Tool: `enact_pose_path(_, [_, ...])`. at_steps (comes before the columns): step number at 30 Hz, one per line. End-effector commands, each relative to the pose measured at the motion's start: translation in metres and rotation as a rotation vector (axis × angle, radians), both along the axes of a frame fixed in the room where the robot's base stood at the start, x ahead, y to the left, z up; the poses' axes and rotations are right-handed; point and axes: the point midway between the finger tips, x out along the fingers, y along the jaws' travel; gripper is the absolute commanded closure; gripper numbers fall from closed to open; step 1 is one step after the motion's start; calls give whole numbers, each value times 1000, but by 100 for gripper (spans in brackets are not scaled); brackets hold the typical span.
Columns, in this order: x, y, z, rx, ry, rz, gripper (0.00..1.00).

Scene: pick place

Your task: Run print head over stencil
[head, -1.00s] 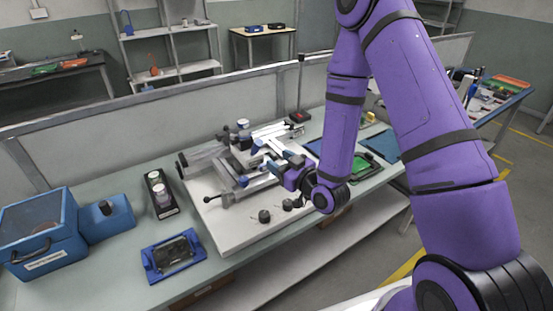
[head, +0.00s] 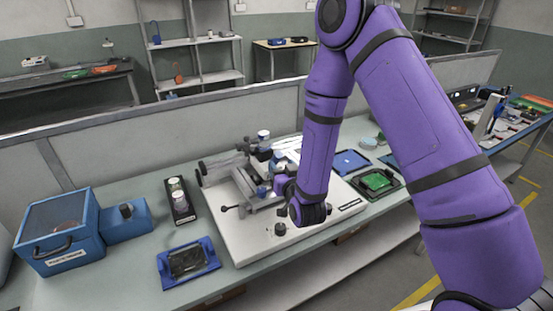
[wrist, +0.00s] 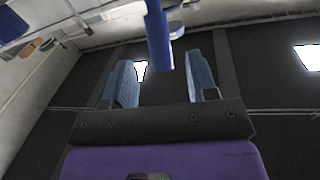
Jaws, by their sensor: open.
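The stencil printer has a white base (head: 258,248) on the bench and grey rails carrying a print head (head: 243,180) with blue and dark fittings. My gripper (head: 268,188) is low at the print head, partly hidden by my arm in the head view. In the wrist view my gripper (wrist: 160,88) has its two blue fingers apart. A blue upright post (wrist: 158,38) shows in line with the gap between them; I cannot tell whether it touches either finger. The stencil is not clearly seen; the print head and my arm cover that area.
Right of the printer lie a blue board (head: 350,162) and a green board (head: 376,181). A low partition stands behind.

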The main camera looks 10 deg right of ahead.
Motion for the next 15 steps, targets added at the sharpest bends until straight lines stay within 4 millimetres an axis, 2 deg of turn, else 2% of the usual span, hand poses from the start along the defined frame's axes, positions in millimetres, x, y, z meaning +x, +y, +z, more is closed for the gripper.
enact_pose_path(6, [34,4,0,1,-3,0,47])
enact_pose_path(15, [51,6,0,0,1,1,47])
